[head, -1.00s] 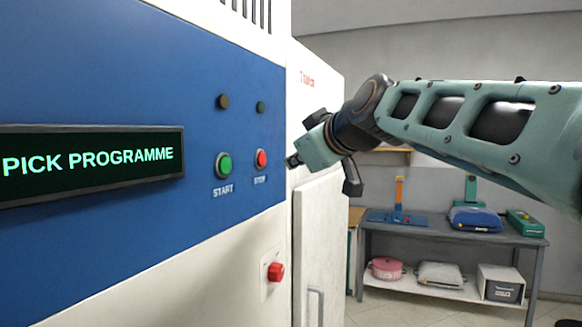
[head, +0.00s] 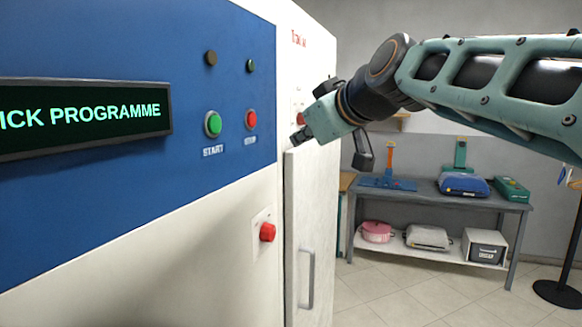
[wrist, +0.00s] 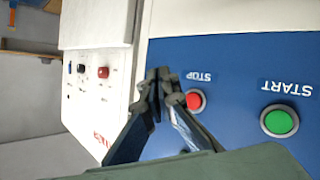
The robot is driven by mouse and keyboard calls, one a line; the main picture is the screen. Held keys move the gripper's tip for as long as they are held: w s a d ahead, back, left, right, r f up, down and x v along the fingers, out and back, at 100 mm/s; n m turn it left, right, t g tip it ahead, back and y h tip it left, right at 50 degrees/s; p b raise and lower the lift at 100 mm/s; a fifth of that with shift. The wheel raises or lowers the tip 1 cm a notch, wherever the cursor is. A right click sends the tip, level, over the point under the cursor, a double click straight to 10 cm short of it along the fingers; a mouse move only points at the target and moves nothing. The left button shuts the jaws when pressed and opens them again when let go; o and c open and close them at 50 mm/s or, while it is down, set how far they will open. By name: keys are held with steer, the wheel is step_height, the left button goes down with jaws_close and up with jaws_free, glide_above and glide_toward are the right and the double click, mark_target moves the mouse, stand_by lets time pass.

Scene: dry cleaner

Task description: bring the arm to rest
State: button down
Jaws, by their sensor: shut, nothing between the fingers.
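My gripper (head: 298,138) is shut and empty at the end of my raised arm, in front of the white cabinet (head: 312,215) to the right of the blue control panel (head: 110,210). In the wrist view my gripper (wrist: 163,82) shows dark fingers together, with the red stop button (wrist: 195,100) just beyond and to the right of the tips. The green start button (wrist: 279,121) is further right. In the head view the start button (head: 212,124) and stop button (head: 251,119) are left of the gripper, which looks apart from them. The display (head: 80,117) reads "PICK PROGRAMME", partly cut off.
A red knob (head: 267,232) sticks out below the panel. A door handle (head: 308,280) is on the white cabinet. A grey table (head: 430,200) with folded items and boxes stands behind, and a dark stand (head: 560,292) is at far right. The tiled floor between is open.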

steer(key=s+d+f+m+g+h+p, duration=0.1)
steer(key=s+d+f+m+g+h, duration=0.1)
steer(key=s+f, duration=0.7)
steer(key=s+d+f+m+g+h+p, duration=0.1)
steer(key=s+d+f+m+g+h, duration=0.1)
steer(key=s+d+f+m, duration=0.2)
steer(key=s+d+f+m+g+h+p, duration=0.1)
steer(key=s+d+f, duration=0.6)
steer(key=s+f, duration=0.7)
steer(key=f+m+g+h, duration=0.1)
steer(key=m, duration=0.1)
steer(key=shift+s+d+f+m+g+p, duration=0.25)
steer(key=shift+d+f+m+g+p, duration=0.05)
steer(key=shift+m+g+p, duration=0.1)
